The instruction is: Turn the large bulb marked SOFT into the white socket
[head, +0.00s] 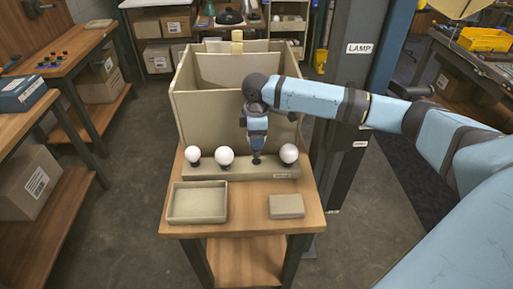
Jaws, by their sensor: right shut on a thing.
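A beige rack (240,172) stands across the table in front of a large open beige box. Three round white bulbs with dark bases sit in it: the left bulb (193,154), the middle bulb (224,157) and the right bulb (289,153). I cannot read SOFT on any of them. My right gripper (257,154) points down at the rack between the middle and right bulbs. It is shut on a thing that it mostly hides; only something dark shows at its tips. I cannot make out the white socket. My left gripper is not in view.
A shallow beige tray (198,220) lies at the table's front left and a small beige block (287,206) at its front right. The wooden table (247,222) is bare between them. A dark post (345,110) labelled LAMP stands right of the table.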

